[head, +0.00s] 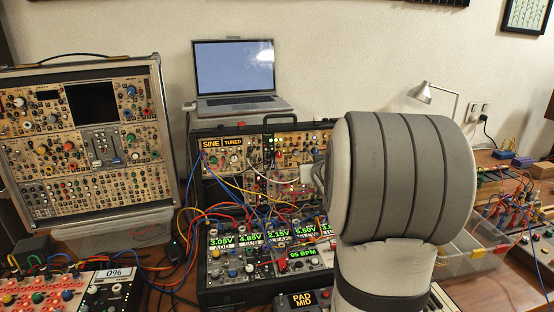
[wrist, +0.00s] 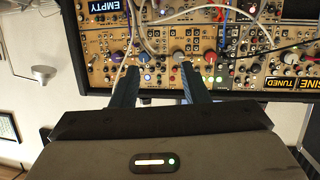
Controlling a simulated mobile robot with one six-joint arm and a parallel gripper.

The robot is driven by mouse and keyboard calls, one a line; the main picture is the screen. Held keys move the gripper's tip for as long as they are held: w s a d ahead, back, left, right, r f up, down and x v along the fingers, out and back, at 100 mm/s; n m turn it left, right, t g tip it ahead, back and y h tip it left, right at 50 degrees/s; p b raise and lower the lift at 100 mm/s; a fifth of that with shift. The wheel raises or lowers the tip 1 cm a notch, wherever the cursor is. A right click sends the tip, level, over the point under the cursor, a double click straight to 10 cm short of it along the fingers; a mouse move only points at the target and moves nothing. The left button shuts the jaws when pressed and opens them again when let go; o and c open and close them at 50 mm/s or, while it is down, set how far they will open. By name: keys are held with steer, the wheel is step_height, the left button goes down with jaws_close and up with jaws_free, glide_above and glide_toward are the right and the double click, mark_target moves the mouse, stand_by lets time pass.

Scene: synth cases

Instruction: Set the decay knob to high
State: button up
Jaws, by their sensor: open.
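The decay knob cannot be picked out, as no knob lettering is readable. The upper synth case (head: 228,165) stands below the laptop, with my arm covering its right part. In the wrist view its panel (wrist: 255,45) appears upside down, with several knobs, among them a red knob (wrist: 210,57) and a blue-grey knob (wrist: 178,55). My gripper (wrist: 157,72) is open and empty. Its two dark fingers are spread in front of the lower knob row as pictured, and contact cannot be told. In the head view the fingers are hidden behind my arm.
Patch cables (head: 265,190) hang across the case front; some cross the panel near my fingers. A laptop (head: 235,75) sits above. A second synth case (head: 85,140) stands at left. A desk lamp (head: 422,93) and a clear parts tray (head: 475,250) are at right.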

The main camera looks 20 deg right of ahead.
steer(key=w+d+f+t+b, duration=0.2)
steer(key=d+t, duration=0.3)
steer(key=d, duration=0.7)
steer(key=w+d+y, duration=0.1)
steer(key=w, duration=0.6)
steer(key=shift+w+d+r+n+p, duration=0.2)
steer(key=shift+w+d+n+p, duration=0.15)
steer(key=shift+w+n+p, duration=0.1)
steer(key=shift+c, duration=0.2)
jaws_close()
